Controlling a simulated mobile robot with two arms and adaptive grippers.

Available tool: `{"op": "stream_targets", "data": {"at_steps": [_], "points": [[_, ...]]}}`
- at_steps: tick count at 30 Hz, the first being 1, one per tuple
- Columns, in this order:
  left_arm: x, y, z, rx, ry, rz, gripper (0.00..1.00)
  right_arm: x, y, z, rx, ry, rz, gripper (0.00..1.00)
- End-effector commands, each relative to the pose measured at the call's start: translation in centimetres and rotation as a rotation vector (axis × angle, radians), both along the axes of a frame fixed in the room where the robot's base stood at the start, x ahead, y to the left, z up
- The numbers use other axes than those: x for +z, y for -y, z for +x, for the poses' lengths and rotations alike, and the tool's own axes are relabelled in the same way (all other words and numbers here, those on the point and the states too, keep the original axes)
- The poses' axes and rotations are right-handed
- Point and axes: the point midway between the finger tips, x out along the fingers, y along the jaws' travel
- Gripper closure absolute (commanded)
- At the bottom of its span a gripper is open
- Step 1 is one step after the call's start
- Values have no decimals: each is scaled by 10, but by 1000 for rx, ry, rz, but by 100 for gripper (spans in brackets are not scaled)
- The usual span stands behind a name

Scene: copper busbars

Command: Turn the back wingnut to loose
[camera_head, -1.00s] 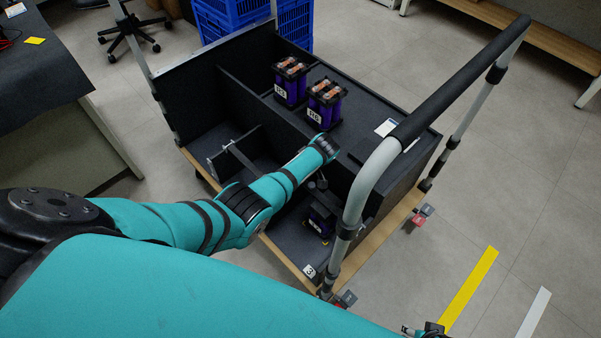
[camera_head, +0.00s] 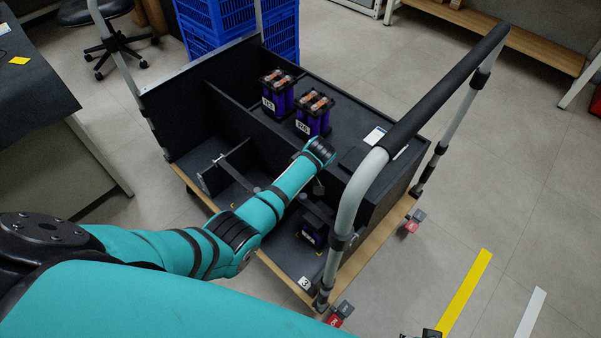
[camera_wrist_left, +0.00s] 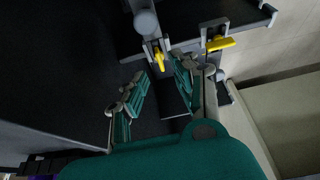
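In the left wrist view, one yellow wingnut (camera_wrist_left: 159,59) sits on a grey clamp fitting just beyond my left gripper's fingertips. A second yellow wingnut (camera_wrist_left: 220,43) sits on another clamp to the right, outside the fingers. I cannot tell which of the two is the back one. My left gripper (camera_wrist_left: 160,68) is open, with its teal and grey fingers apart and nothing between them. In the head view my left arm reaches over the cart (camera_head: 338,273) and its gripper is hidden. My right gripper (camera_head: 432,333) barely shows at the bottom edge, its state unclear.
Two purple battery modules (camera_head: 277,96) (camera_head: 313,117) stand on the cart's raised deck. Another dark purple module (camera_head: 312,236) sits in the lower front compartment. The cart's handle rail (camera_head: 430,100) rises right of my arm. Dark partitions (camera_head: 245,115) divide the cart.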

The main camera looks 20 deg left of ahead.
Motion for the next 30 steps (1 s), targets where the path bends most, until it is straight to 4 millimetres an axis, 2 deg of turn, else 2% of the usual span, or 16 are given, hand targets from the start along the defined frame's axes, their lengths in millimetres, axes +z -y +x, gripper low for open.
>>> {"op": "stream_targets", "data": {"at_steps": [6, 12, 30], "points": [[43, 18, -5, 0, 4, -4, 71, 0, 0, 0, 0, 0, 1, 60], [65, 26, -8, 1, 2, -1, 71, 0, 0, 0, 0, 0, 1, 60], [70, 27, -9, 0, 0, 0, 71, 0, -1, 0, 0, -1, 1, 60]]}}
